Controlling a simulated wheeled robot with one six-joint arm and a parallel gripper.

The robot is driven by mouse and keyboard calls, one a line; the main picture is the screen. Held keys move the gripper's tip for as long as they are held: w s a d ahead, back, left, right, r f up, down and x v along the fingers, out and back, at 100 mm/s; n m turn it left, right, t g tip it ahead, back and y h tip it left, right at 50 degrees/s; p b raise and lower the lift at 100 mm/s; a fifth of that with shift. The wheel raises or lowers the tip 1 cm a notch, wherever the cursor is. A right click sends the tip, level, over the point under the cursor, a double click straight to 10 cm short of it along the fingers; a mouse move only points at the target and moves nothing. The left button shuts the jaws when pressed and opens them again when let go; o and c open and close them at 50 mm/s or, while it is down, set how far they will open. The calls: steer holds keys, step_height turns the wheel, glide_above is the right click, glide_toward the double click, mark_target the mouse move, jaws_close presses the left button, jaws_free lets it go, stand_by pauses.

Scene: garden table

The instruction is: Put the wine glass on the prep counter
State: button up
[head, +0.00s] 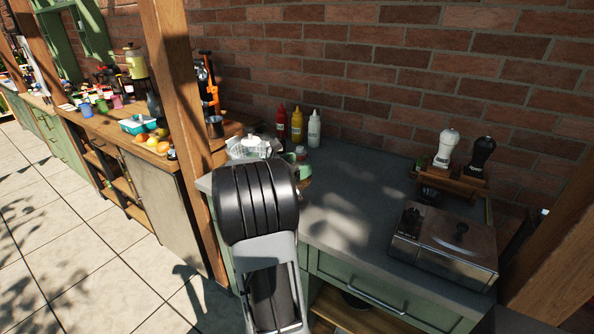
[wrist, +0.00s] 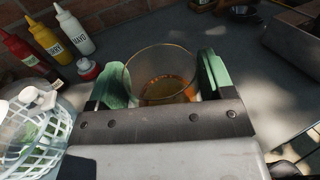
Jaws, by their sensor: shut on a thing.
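The wine glass (wrist: 160,75) is a clear glass with a thin rim and an amber tint low inside. In the wrist view it sits between the two green fingers of my gripper (wrist: 162,82), which is shut on it. I look down into its bowl; its stem and foot are hidden. In the head view my gripper (head: 303,172) is mostly hidden behind my arm, over the left part of the dark grey prep counter (head: 350,205). The counter also shows in the wrist view (wrist: 265,95). I cannot tell whether the glass touches it.
Red, yellow and white sauce bottles (head: 297,125) stand behind my gripper by the brick wall. A white basket (wrist: 35,115) is close at its left. A metal box (head: 445,247) and a mill rack (head: 455,182) stand right. The counter's middle is clear.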

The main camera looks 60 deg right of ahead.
steer(key=shift+a+f, duration=0.1)
steer(key=shift+f, duration=0.9)
steer(key=shift+f+b, duration=0.2)
steer(key=shift+b, duration=0.2)
steer(key=o, duration=1.3)
steer(key=shift+o, duration=0.2)
steer(key=shift+r, duration=0.15)
